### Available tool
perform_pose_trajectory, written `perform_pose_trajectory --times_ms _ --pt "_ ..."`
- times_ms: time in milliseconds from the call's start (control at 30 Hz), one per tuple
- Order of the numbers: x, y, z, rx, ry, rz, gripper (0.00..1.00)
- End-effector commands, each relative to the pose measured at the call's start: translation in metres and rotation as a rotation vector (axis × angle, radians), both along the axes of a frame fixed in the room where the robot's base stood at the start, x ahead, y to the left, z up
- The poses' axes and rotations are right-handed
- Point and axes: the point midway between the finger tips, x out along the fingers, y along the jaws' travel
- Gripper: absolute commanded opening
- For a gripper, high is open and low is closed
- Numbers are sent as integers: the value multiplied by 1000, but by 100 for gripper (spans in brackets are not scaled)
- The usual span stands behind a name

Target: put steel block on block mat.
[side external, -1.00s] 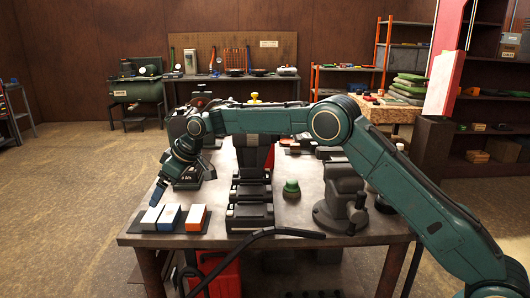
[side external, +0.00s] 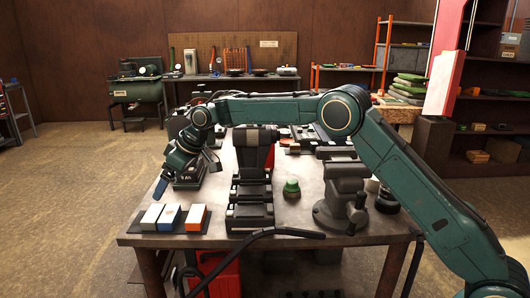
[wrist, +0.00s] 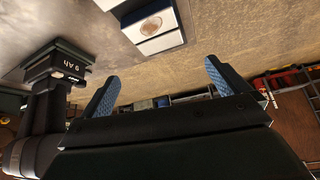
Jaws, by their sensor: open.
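My gripper (side external: 159,190) is open and empty, in the air behind and a little left of the block mat. In the wrist view its two blue-padded fingers (wrist: 162,72) stand wide apart with nothing between them. The dark block mat (side external: 143,226) lies at the bench's front left corner. A white block (side external: 152,214), a blue-and-white block (side external: 169,215) and an orange-and-white block (side external: 196,217) stand side by side on it. I cannot tell which thing is the steel block. The wrist view shows pale blocks at the top, one with a round brown mark (wrist: 150,25).
A black battery marked "9 Ah" (wrist: 55,66) shows at the wrist view's left. A dark stepped fixture (side external: 251,190) stands mid-bench, right of the mat. A green-topped object (side external: 291,188) and a grey vise (side external: 343,195) stand farther right. A black cable crosses the bench's front edge.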

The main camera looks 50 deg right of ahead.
Motion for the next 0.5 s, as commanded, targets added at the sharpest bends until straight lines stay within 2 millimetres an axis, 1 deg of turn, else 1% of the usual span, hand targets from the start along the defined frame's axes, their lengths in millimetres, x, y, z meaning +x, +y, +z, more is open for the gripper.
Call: perform_pose_trajectory --times_ms 167,267,367,500 --pt "-11 -8 18 -2 0 -21 100" --pt "-24 -16 34 -4 2 -41 100" --pt "-42 -25 53 -8 5 -69 100" --pt "-73 -40 80 -12 10 -112 100"
